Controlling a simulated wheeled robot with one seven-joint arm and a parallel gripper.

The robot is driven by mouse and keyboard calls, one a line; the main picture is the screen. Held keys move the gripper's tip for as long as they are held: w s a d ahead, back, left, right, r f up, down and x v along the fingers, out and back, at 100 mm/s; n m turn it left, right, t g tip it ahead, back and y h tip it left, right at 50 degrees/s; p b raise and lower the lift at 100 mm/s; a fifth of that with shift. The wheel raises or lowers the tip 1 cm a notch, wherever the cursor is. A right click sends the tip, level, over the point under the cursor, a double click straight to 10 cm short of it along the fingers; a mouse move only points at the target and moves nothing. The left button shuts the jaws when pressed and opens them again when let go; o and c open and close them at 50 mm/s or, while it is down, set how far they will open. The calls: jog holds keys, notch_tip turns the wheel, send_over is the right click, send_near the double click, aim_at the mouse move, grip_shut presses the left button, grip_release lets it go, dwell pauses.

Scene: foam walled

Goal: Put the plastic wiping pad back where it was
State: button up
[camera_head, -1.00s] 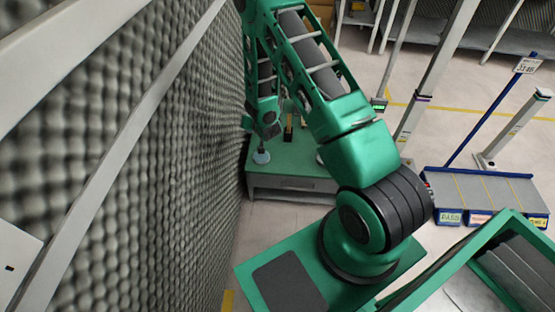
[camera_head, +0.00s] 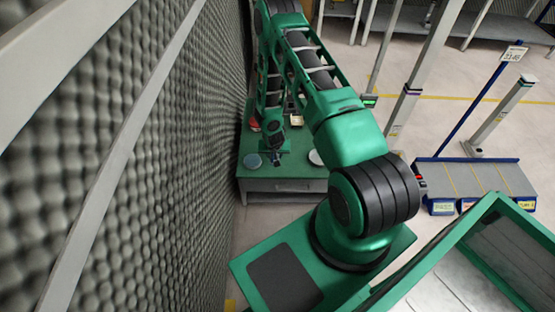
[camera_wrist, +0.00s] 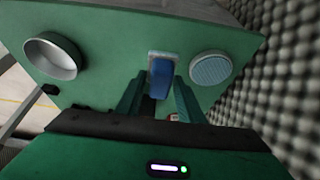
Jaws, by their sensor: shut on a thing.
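My gripper (camera_wrist: 160,88) is shut on a blue piece with a pale grey end, which I take to be the plastic wiping pad (camera_wrist: 160,76). It sticks out between the two green fingers over the green table (camera_wrist: 115,88). I cannot tell whether it touches the tabletop. In the head view my gripper (camera_head: 277,158) is small, above the table's front part, and the pad cannot be made out. A round, light-blue ribbed disc (camera_wrist: 211,67) lies right of the pad in the wrist view, and a white round bowl (camera_wrist: 53,58) lies left of it.
The grey foam wall (camera_head: 130,160) runs close along the table's left side. In the head view, a red item (camera_head: 254,124) and a small pale box (camera_head: 297,121) sit farther back on the table. A grey, blue-edged platform (camera_head: 470,180) stands at right, with open floor between.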

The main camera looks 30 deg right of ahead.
jog(key=d+f, duration=0.1)
jog(key=w+d+f, duration=0.1)
jog(key=d, duration=0.1)
jog(key=shift+f, duration=1.95)
jog(key=o, duration=0.9)
jog(key=shift+a+r, duration=0.1)
jog(key=shift+r, duration=0.05)
